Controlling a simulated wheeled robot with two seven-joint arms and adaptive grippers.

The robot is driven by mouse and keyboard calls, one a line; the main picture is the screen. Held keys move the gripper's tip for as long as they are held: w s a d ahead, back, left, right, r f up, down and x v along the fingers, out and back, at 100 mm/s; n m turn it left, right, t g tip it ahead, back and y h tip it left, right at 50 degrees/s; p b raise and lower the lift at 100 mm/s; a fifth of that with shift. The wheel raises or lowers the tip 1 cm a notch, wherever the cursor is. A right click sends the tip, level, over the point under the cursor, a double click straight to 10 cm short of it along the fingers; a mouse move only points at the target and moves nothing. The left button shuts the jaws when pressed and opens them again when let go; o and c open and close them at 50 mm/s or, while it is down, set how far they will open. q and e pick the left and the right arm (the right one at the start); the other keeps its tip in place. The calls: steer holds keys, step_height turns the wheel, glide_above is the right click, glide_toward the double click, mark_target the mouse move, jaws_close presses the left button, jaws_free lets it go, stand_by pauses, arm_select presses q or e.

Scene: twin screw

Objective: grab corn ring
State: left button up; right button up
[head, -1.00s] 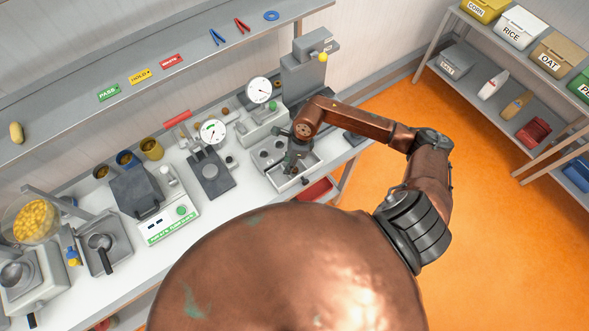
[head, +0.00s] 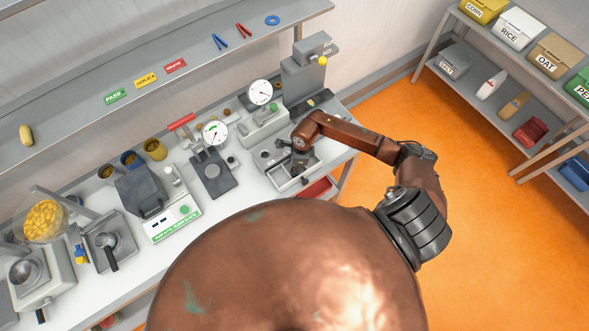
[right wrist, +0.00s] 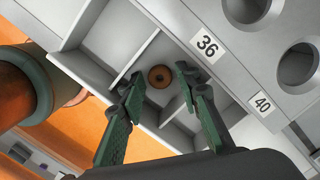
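A small brown ring (right wrist: 160,76) with a dark centre lies in a compartment of the grey divided tray (right wrist: 139,49) in the right wrist view. The label 36 (right wrist: 207,45) is beside that compartment. My right gripper (right wrist: 159,84) is open, with one green-padded finger on each side of the ring in the picture. I cannot tell how high the fingertips are above it. In the head view my right gripper (head: 299,160) points down at the tray, and the ring cannot be made out there. My left gripper is not in view.
A grey block with round holes (right wrist: 295,65) adjoins the tray, with a label 40 on it. Thin walls divide the compartments. In the head view, dial gauges (head: 261,92) stand behind the tray and a scale (head: 172,214) stands to the left.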

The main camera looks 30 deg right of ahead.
steer(key=shift+c, duration=0.4)
steer(key=c, duration=0.4)
steer(key=shift+o, duration=0.2)
